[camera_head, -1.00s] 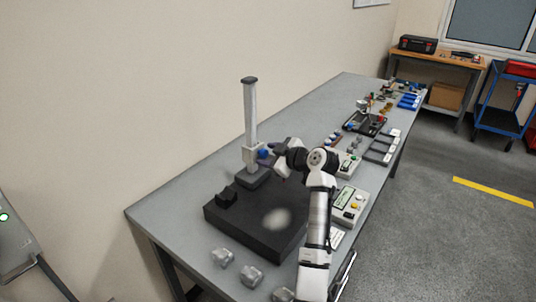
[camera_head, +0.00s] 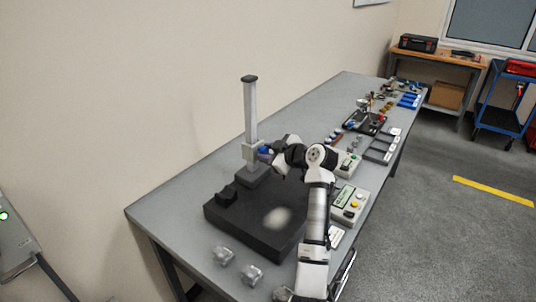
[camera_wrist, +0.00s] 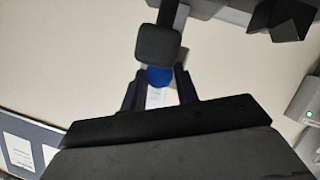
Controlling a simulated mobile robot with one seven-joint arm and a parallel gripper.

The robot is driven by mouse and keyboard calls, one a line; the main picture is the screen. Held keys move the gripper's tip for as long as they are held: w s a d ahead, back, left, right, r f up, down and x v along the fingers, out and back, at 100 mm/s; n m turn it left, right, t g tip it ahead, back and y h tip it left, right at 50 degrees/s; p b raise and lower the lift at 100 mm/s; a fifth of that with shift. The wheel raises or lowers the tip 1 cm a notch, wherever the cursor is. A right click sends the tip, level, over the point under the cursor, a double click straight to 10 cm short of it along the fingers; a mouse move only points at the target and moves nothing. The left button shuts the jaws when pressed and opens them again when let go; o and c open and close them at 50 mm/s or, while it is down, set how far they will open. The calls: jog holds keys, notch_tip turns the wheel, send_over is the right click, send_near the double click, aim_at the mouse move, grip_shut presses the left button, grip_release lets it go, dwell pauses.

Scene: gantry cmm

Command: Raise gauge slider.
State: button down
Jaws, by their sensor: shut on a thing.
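The gauge stand is a pale upright column (camera_head: 250,108) with a dark cap, rising from a dark foot at the back of a black plate. The gauge slider (camera_head: 249,151) is a light block around the lower part of the column, above the foot. Its blue knob (camera_head: 263,149) sticks out to the right, and it also shows in the wrist view (camera_wrist: 159,77). My gripper (camera_head: 268,150) is shut on this knob. In the wrist view the dark fingers stand on either side of the blue knob, and a dark rounded square part lies just beyond it.
The black plate (camera_head: 240,226) carries a small black block. Metal pieces (camera_head: 222,255) lie at the bench's near end. Boxes with displays (camera_head: 349,203) and trays stand right of my arm. The wall is close behind the column; the space above the slider is clear.

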notch_tip(320, 180, up, 12)
jog(key=shift+d+f, duration=0.1)
jog(key=c, duration=1.1)
grip_release()
jog(key=shift+f, duration=0.1)
jog(key=shift+b+v, duration=2.65)
jog(key=shift+v, duration=4.3)
jog(key=shift+s, duration=0.1)
